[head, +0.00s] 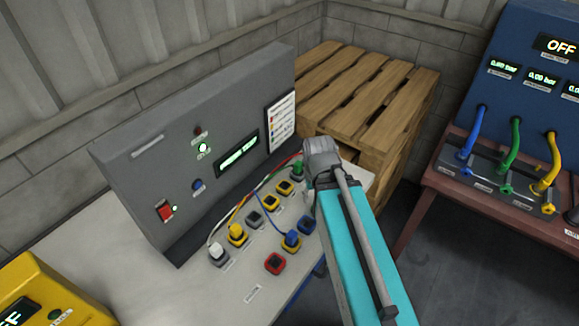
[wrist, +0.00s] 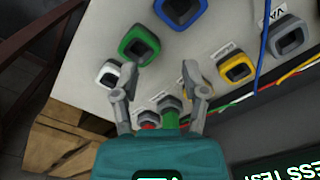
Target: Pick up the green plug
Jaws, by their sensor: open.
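The green plug (head: 298,169) stands upright in the row nearest the console in the head view, with a green wire. In the wrist view a green plug body with a grey top (wrist: 170,118) lies between and below the fingers, partly hidden by my gripper housing. My gripper (wrist: 158,82) is open and empty, with its two fingers spread above the bench on either side of this plug. In the head view my gripper (head: 320,158) is just right of the green plug; its fingertips are hidden there.
The grey console (head: 200,150) stands behind the rows. Yellow (head: 237,235), white (head: 218,254) and blue (head: 291,239) plugs are to the left and front. Empty sockets include a green one (wrist: 139,46). A wooden pallet stack (head: 370,95) stands behind; a hose bench (head: 440,180) is right.

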